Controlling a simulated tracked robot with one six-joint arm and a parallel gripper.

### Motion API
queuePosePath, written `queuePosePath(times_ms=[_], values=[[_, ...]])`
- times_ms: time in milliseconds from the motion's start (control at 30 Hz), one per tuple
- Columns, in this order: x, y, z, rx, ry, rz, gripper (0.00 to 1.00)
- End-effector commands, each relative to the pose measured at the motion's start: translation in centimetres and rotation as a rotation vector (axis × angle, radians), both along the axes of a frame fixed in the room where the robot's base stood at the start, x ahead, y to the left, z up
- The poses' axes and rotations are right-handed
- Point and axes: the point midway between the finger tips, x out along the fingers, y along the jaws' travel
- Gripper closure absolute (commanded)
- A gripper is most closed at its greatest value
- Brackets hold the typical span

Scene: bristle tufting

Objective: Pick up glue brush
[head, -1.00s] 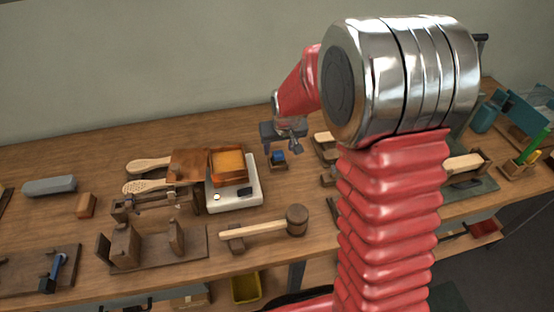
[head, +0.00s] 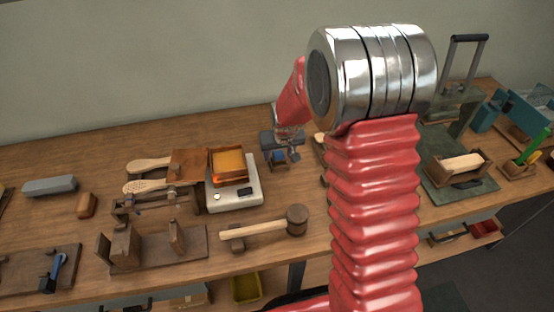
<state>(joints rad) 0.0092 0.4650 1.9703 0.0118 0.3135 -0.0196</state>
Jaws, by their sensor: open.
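My gripper (head: 281,150) is open over the middle of the bench, right of the glue pot. It hangs just above a small blue item (head: 278,156) on a dark base, and partly covers it. I cannot tell whether this item is the glue brush or whether the gripper touches it. The square pot of amber glue (head: 229,161) sits on a white heater (head: 234,197). No glue brush can be made out for certain; my arm hides part of the bench.
Two wooden brush bodies (head: 150,164) and a brown block lie left of the pot. A mallet (head: 265,229) and wooden jig (head: 150,250) are in front. A green-matted press (head: 460,185) and a holder with a green stick (head: 532,146) stand right. The back bench strip is clear.

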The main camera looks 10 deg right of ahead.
Motion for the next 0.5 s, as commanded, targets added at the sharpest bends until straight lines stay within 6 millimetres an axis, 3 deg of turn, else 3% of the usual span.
queuePosePath(times_ms=[200,500], values=[[-0.01,-0.02,0.02,0.0,0.0,0.0,0.48],[-0.01,-0.04,0.02,0.0,0.0,0.0,0.69]])
